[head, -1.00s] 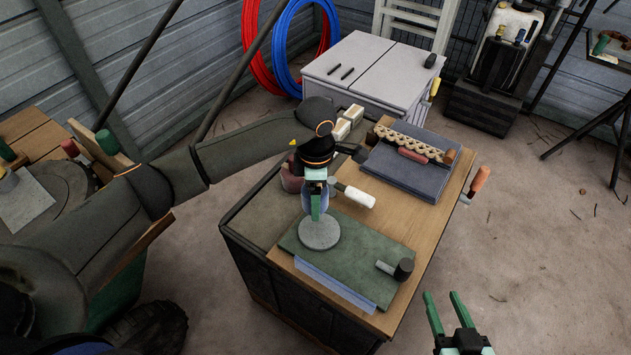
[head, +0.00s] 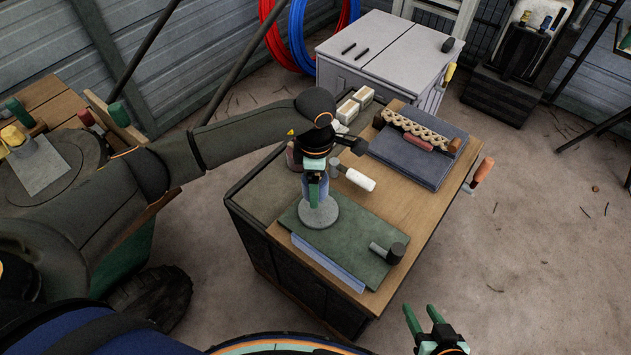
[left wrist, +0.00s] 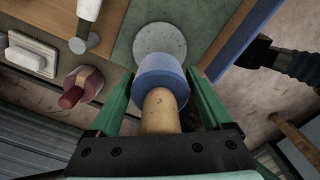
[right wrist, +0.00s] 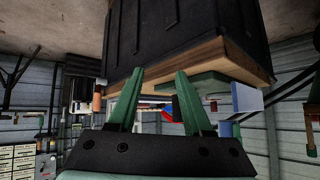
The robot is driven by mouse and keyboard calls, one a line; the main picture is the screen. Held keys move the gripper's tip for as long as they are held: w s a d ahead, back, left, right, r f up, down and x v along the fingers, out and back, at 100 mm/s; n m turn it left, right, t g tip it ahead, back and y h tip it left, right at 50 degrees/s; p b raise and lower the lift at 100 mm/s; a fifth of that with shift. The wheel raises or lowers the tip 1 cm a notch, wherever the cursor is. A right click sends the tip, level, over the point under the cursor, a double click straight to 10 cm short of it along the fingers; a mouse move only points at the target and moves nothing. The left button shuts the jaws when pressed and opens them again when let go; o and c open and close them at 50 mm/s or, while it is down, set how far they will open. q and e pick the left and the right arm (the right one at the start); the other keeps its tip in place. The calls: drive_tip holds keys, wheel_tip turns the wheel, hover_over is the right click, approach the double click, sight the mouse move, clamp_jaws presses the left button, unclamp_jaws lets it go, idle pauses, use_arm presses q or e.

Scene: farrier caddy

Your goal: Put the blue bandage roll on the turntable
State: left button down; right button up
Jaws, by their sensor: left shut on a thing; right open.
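The blue bandage roll (left wrist: 163,78) sits around a tan wooden post (left wrist: 160,112) above a round grey base (left wrist: 160,38). In the head view the roll (head: 322,190) is partly covered by my left gripper (head: 314,194). My left gripper (left wrist: 158,88) is shut on the roll, one finger on each side. The base (head: 318,212) rests on a green mat on the bench. What looks like the turntable, a round dark grey disc (head: 80,155), is at the far left, partly hidden by my left arm. My right gripper (head: 423,320) is open and empty, off the bench's front right; its fingers also show in the right wrist view (right wrist: 160,75).
On the green mat (head: 345,242) lies a dark hammer-like tool (head: 388,252). A white-handled tool (head: 358,179) is close behind the roll. A blue-grey pad (head: 420,165) holds an egg-carton-like strip. The turntable carries a grey sheet (head: 40,172) and yellow objects (head: 14,138).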

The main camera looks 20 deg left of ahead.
sight(318, 210)
use_arm(q)
drive_tip(key=shift+f+b, duration=0.45)
drive_tip(key=shift+f, duration=0.15)
wheel_tip(318, 210, down, 3)
drive_tip(key=shift+r+b, duration=0.15)
drive_tip(key=shift+b, duration=1)
drive_tip(key=shift+f+b, duration=0.8)
drive_tip(key=shift+f, duration=0.3)
use_arm(e)
drive_tip(key=shift+w+d+f+t, duration=0.25)
drive_tip(key=shift+w+t, duration=0.15)
drive_tip(key=shift+w, duration=0.1)
drive_tip(key=shift+w+d+f+t, duration=0.25)
drive_tip(key=shift+w+t, duration=0.15)
drive_tip(key=shift+w, duration=0.05)
use_arm(q)
drive_tip(key=shift+f+b, duration=0.45)
use_arm(e)
drive_tip(key=shift+f, duration=0.35)
use_arm(q)
unclamp_jaws()
